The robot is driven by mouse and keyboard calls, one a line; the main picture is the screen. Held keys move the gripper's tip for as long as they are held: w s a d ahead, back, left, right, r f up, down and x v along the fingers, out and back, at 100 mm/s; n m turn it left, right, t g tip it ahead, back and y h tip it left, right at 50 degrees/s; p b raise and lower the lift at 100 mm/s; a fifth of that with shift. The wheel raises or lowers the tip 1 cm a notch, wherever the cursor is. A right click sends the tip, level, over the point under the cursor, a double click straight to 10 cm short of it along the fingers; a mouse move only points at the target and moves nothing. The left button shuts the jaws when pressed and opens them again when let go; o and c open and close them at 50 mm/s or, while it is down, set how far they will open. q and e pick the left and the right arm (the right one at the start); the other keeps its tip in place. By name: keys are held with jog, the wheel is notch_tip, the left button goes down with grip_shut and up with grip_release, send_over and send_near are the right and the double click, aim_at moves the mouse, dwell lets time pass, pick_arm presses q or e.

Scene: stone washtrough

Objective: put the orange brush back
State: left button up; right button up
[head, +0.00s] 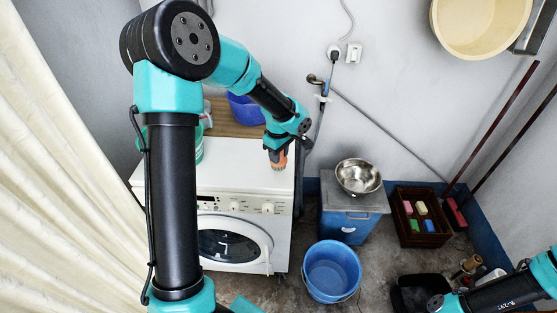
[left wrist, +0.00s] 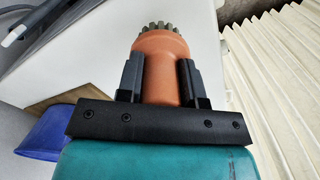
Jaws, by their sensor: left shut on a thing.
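The orange brush (head: 279,163) is in my left gripper (head: 276,151), over the front right part of the white washing machine's top (head: 235,165). Its grey bristles point down in the head view, close to the machine top; I cannot tell if they touch it. In the left wrist view the black fingers (left wrist: 160,80) are shut on both sides of the brush's orange body (left wrist: 160,62), with the bristles beyond the fingertips.
A blue basin (head: 244,110) is behind the machine top. Right of the machine are a blue bucket (head: 332,270), a blue cabinet (head: 350,222) with a steel bowl (head: 358,176), and a dark crate (head: 433,237) of coloured blocks. A cream curtain (head: 55,170) hangs at left.

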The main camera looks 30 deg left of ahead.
pick_arm(q)
jog(key=shift+w+a+f, duration=0.25)
jog(key=shift+w, duration=0.15)
jog(key=shift+f, duration=1.55)
jog(key=shift+f, duration=0.15)
jog(key=o, duration=0.9)
jog(key=shift+o, duration=0.2)
notch_tip(320, 180, up, 12)
jog(key=shift+r, duration=0.15)
